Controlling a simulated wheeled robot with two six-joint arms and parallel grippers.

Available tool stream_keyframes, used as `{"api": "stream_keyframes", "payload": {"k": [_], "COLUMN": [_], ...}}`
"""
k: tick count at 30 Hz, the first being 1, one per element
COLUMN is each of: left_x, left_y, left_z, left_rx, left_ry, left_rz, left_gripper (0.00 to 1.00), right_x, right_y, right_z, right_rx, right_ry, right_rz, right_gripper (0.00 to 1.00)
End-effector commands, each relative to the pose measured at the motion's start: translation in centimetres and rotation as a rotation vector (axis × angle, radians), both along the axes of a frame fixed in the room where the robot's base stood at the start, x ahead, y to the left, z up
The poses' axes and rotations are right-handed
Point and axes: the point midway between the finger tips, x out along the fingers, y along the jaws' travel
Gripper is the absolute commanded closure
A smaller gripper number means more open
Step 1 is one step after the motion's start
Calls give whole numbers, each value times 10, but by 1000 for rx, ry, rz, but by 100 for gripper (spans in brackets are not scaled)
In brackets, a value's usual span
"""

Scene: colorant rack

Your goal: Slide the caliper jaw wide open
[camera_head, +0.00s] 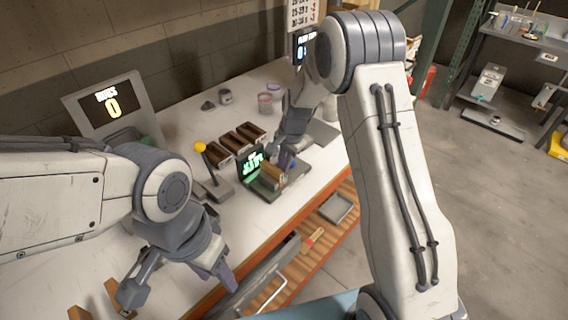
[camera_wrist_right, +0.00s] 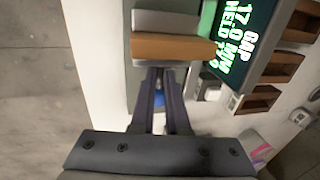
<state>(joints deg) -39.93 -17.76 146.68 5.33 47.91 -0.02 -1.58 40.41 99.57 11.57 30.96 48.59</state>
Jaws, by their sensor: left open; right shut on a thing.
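The caliper (camera_head: 262,190) stands on the bench, with a brown block (camera_wrist_right: 172,47) on its bed. Its dark screen (camera_wrist_right: 250,40) shows green text reading a gap of about 17.0 mm; the line below is hard to read. My right gripper (camera_wrist_right: 160,78) is shut at the near side of the brown block. A small blue part (camera_wrist_right: 159,98) shows between its fingers, apparently the jaw's handle; the exact grip is hidden. In the head view my right gripper (camera_head: 286,160) is at the caliper. My left gripper (camera_head: 178,286) is open and empty over the bench's front left.
Dark open bins (camera_head: 236,138) stand behind the caliper. A lever with a yellow ball (camera_head: 200,147) stands left of it. A screen (camera_head: 112,103) reading 0 is at the back left. Jars (camera_head: 265,102) stand at the back.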

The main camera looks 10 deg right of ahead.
Motion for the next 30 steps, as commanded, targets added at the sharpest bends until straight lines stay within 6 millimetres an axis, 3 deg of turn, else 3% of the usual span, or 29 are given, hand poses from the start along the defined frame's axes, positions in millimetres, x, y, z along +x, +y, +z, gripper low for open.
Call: {"api": "stream_keyframes", "payload": {"k": [8,16,26,27,28,29,30], "left_x": [0,0,0,0,0,0,0], "left_y": [0,0,0,0,0,0,0], "left_z": [0,4,4,4,4,3,3], "left_rx": [0,0,0,0,0,0,0], "left_ry": [0,0,0,0,0,0,0], "left_rz": [0,0,0,0,0,0,0], "left_gripper": [50,50,50,50,50,50,50], "right_x": [0,21,25,25,25,25,25], "right_y": [-1,-32,-37,-37,-37,-37,-36], "right_z": [0,1,1,1,1,1,1], "right_rx": [0,0,-2,-2,-2,-2,-2], "right_ry": [0,-1,-5,-5,-6,-5,-5], "right_rz": [0,-4,-1,-1,-1,-1,-1], "right_gripper": [100,100,100,76,64,56,56]}}
